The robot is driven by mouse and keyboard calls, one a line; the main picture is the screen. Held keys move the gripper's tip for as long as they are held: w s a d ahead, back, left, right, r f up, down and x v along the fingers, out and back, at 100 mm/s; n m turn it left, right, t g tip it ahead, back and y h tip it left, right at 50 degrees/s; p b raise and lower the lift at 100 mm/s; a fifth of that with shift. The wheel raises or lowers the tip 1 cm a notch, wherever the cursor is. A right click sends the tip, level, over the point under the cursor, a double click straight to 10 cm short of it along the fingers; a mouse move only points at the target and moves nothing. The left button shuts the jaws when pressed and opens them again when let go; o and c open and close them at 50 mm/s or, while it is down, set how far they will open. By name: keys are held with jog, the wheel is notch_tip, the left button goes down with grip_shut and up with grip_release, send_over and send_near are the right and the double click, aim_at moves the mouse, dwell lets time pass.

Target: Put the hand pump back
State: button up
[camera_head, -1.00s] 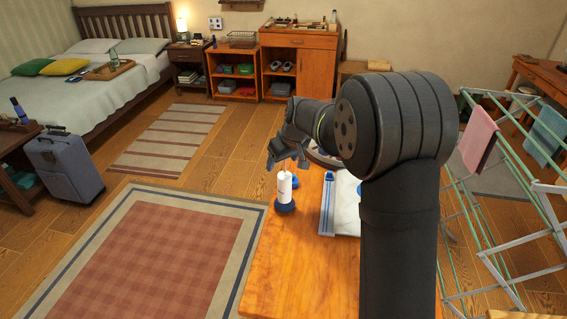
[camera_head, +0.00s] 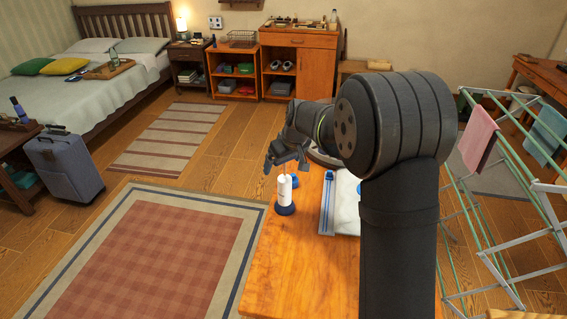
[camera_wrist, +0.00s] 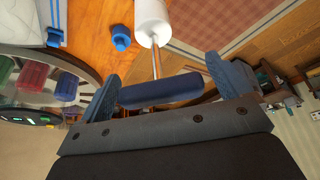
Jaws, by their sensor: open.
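The hand pump (camera_head: 285,190) stands upright on the wooden table near its left edge. It has a white body and a dark blue foot. In the wrist view its white body (camera_wrist: 150,18) leads by a thin metal rod to a dark blue handle (camera_wrist: 165,90). My gripper (camera_head: 286,163) is above the pump. In the wrist view my gripper (camera_wrist: 166,88) is open, with its two blue-grey fingers on either side of the handle. I cannot tell whether a finger touches it. The pump's foot is out of the wrist view.
A small blue piece (camera_wrist: 121,38) lies beside the pump. A blue strip (camera_head: 328,203) and white cloth-like item (camera_head: 346,205) lie to the right. A round object with coloured blocks (camera_wrist: 35,75) is at the wrist view's left. A drying rack (camera_head: 510,190) stands right of the table.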

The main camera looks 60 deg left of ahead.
jog(key=v, duration=1.1)
jog(key=shift+r, duration=0.2)
jog(key=shift+d+f, duration=0.1)
jog(key=shift+d, duration=0.05)
jog(key=x, duration=1.2)
jog(key=shift+r, duration=2)
jog(key=shift+f, duration=0.1)
